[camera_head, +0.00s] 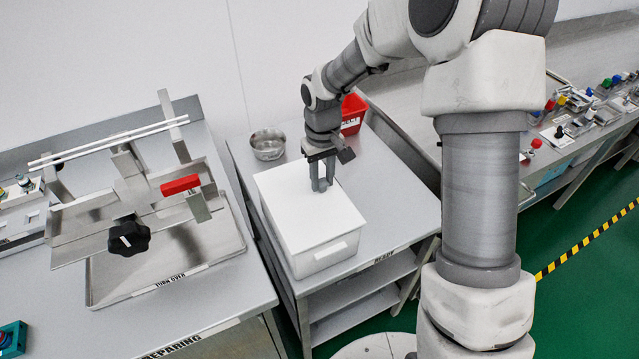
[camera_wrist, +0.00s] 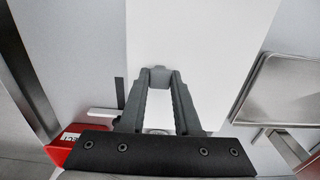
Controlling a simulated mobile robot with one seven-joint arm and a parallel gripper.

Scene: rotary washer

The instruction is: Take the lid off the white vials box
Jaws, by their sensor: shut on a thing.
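The white vials box (camera_head: 322,262) stands on the middle table in the head view, with a white label on its front. Its flat white lid (camera_head: 318,222) lies across the top; I cannot tell whether there is any gap under it. My gripper (camera_head: 321,186) points down at the rear part of the lid.
A metal bowl (camera_head: 268,144) and a red bin (camera_head: 352,114) stand behind the box. On the left table is a metal rack with a black knob (camera_head: 128,237) over a tray (camera_head: 165,280). The right bench holds several small coloured items. Bare table lies right of the box.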

